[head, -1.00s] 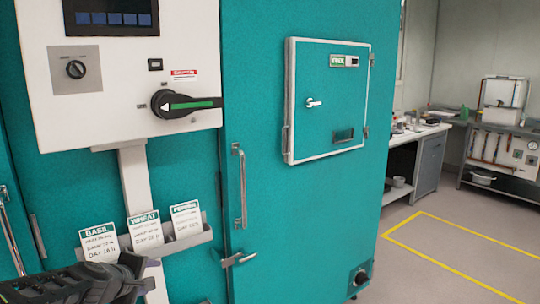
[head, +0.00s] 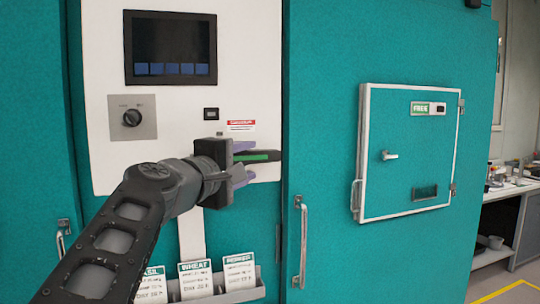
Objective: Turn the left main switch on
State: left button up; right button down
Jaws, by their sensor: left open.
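The main switch (head: 262,156) is a black rotary handle with a green stripe on the white control panel (head: 100,70). Its handle lies horizontal, pointing right. My left gripper (head: 243,164) is in front of it, with one purple-grey finger above the handle and one below. The jaws are open around the handle; I cannot tell whether they touch it. The gripper hides the switch's hub and its left part. My right gripper is not in view.
A small rotary knob (head: 132,118) and a dark screen (head: 170,48) are on the same panel. Below hangs a rack (head: 240,297) with cards. A vertical door handle (head: 303,245) and a small white-framed hatch (head: 363,130) are to the right.

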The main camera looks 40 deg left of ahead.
aim_at(259, 157)
pick_arm(q)
jog(key=shift+s, duration=0.1)
jog(key=shift+w+a+f, duration=0.1)
jog(key=shift+w, duration=0.35)
jog(key=shift+w+a+p, duration=0.1)
jog(key=shift+w+p, duration=0.25)
jog(key=shift+w, duration=0.25)
jog(key=w, duration=0.2)
jog(key=w+a+p, duration=0.1)
jog(key=w, duration=0.2)
jog(key=shift+p, duration=0.3)
jog(key=shift+w, duration=0.55)
grip_shut()
jog(key=shift+f, duration=0.1)
